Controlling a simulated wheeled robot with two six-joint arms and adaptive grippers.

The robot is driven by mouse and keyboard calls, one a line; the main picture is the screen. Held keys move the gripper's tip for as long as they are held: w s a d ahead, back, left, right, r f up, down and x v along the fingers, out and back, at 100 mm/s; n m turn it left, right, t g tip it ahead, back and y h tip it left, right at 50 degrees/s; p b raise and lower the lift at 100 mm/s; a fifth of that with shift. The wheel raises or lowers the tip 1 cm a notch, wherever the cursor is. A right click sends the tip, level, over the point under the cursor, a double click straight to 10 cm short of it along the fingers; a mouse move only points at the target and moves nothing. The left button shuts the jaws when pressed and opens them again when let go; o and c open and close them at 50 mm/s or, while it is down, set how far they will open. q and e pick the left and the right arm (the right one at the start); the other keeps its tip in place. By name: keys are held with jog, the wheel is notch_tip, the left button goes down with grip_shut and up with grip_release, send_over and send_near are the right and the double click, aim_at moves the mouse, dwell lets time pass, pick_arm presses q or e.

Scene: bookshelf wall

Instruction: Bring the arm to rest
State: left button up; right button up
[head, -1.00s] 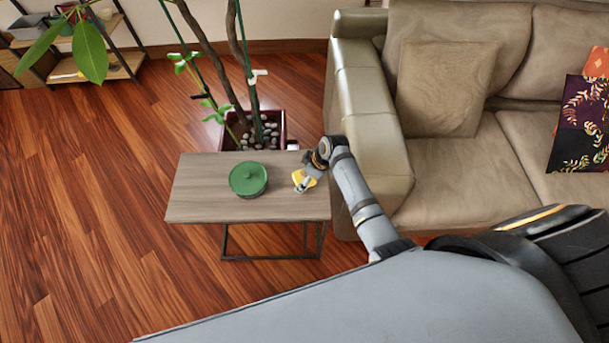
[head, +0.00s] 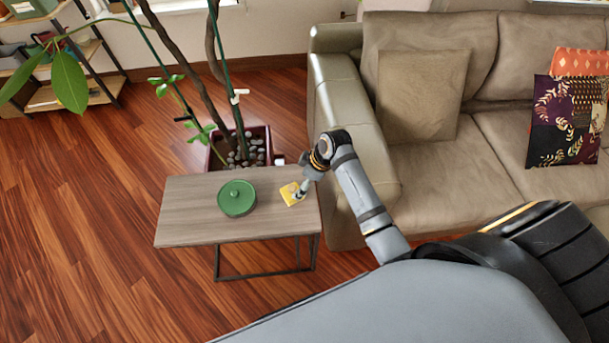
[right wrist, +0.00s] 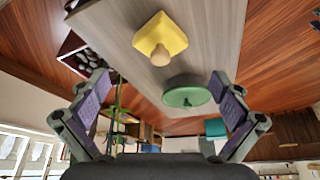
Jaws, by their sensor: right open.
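My right gripper (head: 305,186) is above the right end of a small wooden side table (head: 178,217), close to a yellow object (head: 291,194) on it. In the right wrist view its two fingers (right wrist: 160,108) are spread wide with nothing between them. That view shows the yellow object (right wrist: 161,36) as a squarish piece with a pale round knob, apart from the fingers. A round green lidded pot (head: 237,198) stands on the table to its left; it also shows in the right wrist view (right wrist: 187,94). My left gripper is not in view.
A beige sofa (head: 352,120) stands close to the right of the table and my right arm. A potted plant with stones (head: 247,155) is behind the table. A shelf (head: 75,97) is at the back left. The wooden floor (head: 90,220) at left is clear.

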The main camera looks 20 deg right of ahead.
jog(key=v, duration=0.3)
dwell(0.5)
